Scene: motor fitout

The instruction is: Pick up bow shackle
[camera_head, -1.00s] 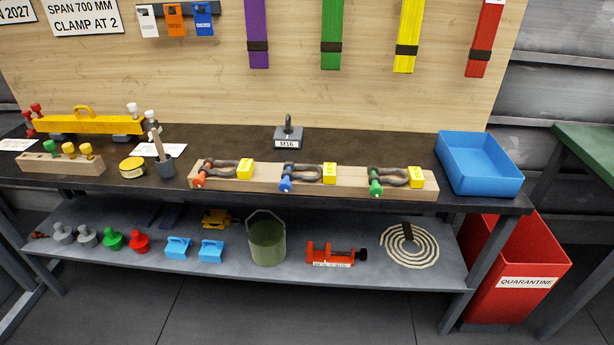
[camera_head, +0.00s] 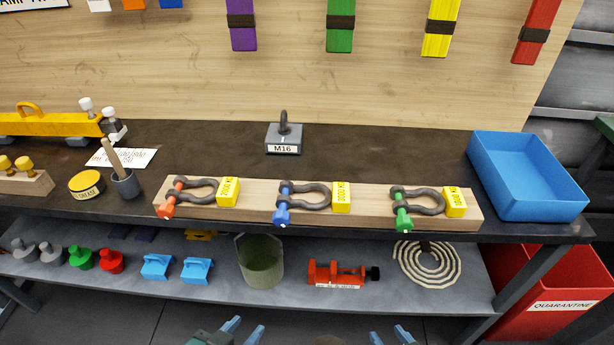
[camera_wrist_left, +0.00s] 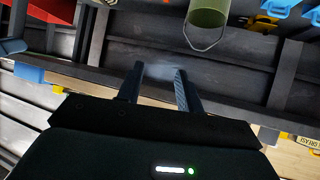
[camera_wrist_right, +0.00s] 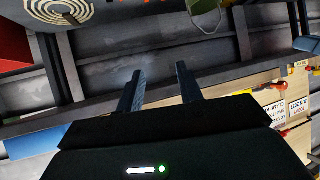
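Three dark bow shackles rest in a row on a wooden block (camera_head: 255,209) on the bench. The left shackle (camera_head: 204,184) has an orange pin, the middle shackle (camera_head: 318,192) a blue pin, and the right shackle (camera_head: 432,198) a green pin. Each has a yellow tag block beside its bow. My left gripper (camera_head: 244,328) is at the bottom edge of the head view, open and empty, with its fingers apart in the left wrist view (camera_wrist_left: 160,75). My right gripper (camera_head: 391,334) is also low, open and empty, with its fingers apart in the right wrist view (camera_wrist_right: 159,80). Both are apart from the shackles.
A blue tray (camera_head: 530,177) stands at the bench's right end. A weight marked M16 (camera_head: 284,137) stands behind the block. A grease tin (camera_head: 86,185) and a brush pot (camera_head: 124,183) are left. The lower shelf holds a green bucket (camera_head: 260,262) and a red clamp (camera_head: 337,272).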

